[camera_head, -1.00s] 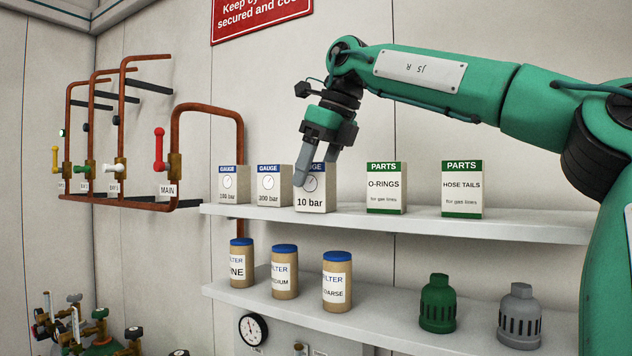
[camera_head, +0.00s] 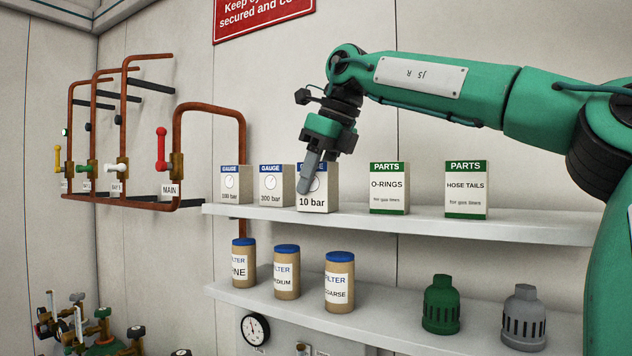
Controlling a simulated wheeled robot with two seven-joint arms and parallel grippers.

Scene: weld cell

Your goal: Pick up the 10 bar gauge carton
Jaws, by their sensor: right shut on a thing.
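The 10 bar gauge carton (camera_head: 318,201), white with a blue GAUGE band, stands upright at the front of the upper shelf (camera_head: 480,226). My right gripper (camera_head: 309,178) comes down on it from above and is shut on it. One grey finger lies across the carton's front and hides part of the dial picture; the other finger is hidden. The carton's base appears to be at shelf level; I cannot tell whether it touches. My left gripper is not in view.
O-rings (camera_head: 388,190) and hose tails (camera_head: 466,190) cartons stand right. Filter canisters (camera_head: 339,283) are on the lower shelf. Copper pipes (camera_head: 209,106) rise at left.

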